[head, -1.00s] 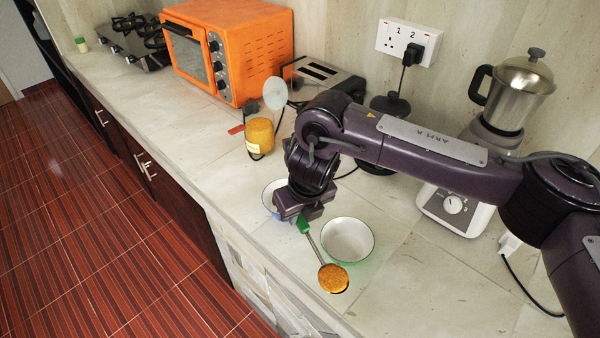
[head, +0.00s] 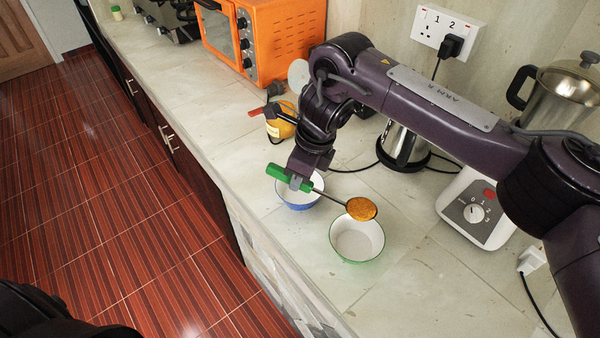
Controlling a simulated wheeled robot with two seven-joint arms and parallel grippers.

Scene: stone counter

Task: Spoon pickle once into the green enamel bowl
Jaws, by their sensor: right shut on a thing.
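My right gripper (head: 298,181) is shut on the green handle of a spoon (head: 328,196). The spoon's bowl carries a heap of orange-brown pickle (head: 361,208) and appears over the far rim of the green enamel bowl (head: 357,242). That bowl is white inside with a green outside, and its visible inside looks empty. A blue-sided white bowl (head: 299,199) stands behind the gripper and spoon, partly hidden. The pickle jar (head: 283,123), with orange contents, stands farther back, partly hidden by my right arm. My left gripper is not in view.
A kettle (head: 402,150) and a white blender base (head: 476,208) stand to the right. An orange toaster oven (head: 266,38) is at the back. Cables run across the counter (head: 420,285). The counter's front edge is close to the bowls on the left.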

